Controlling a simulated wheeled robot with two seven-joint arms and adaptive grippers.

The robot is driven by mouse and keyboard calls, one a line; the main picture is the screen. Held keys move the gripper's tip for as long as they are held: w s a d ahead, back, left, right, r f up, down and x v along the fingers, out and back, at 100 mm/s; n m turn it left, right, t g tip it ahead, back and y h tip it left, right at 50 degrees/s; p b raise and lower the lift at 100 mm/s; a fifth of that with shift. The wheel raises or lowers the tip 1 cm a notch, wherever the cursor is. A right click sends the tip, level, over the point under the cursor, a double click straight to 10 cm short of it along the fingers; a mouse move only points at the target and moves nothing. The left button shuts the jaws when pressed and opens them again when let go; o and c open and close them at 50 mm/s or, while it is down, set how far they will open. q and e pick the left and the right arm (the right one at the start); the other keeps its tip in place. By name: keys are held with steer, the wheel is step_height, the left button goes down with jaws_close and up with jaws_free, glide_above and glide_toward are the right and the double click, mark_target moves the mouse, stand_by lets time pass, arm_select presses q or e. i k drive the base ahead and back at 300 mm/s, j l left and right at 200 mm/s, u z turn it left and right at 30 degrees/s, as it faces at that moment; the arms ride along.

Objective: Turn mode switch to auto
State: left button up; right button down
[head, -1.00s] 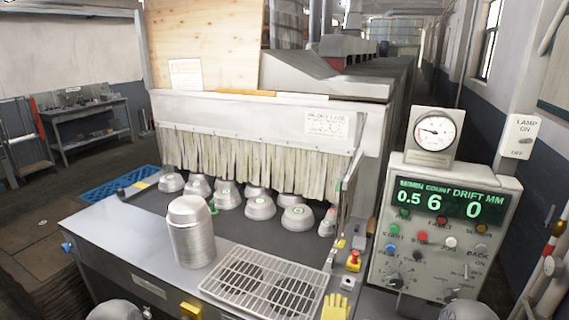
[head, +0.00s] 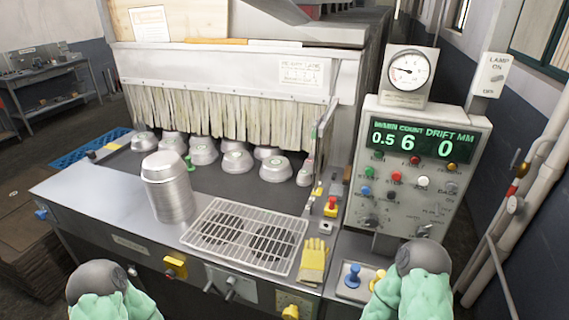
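The control panel (head: 398,185) stands upright at the right of the machine. It has a green lit display (head: 424,141) reading 0.5, 6 and 0, with rows of coloured buttons below. Two dark rotary knobs sit low on its face, a left knob (head: 371,220) and a right knob (head: 424,231). Their small labels are too blurred to read, so I cannot tell which is the mode switch or where it points. My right arm's grey and green links stand just below the panel, and my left arm's links are at the bottom left. Neither gripper shows.
Several metal pans (head: 236,163) lie on the dark belt before a strip curtain (head: 220,112). A pan stack (head: 167,188), wire rack (head: 245,237) and yellow glove (head: 314,262) are on the front ledge. A red emergency button (head: 331,204) and pressure gauge (head: 408,70) are near the panel.

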mark_target(421, 232)
steer(key=z, duration=1.3)
steer(key=k+l+z, duration=0.1)
steer(key=i+j, duration=0.3)
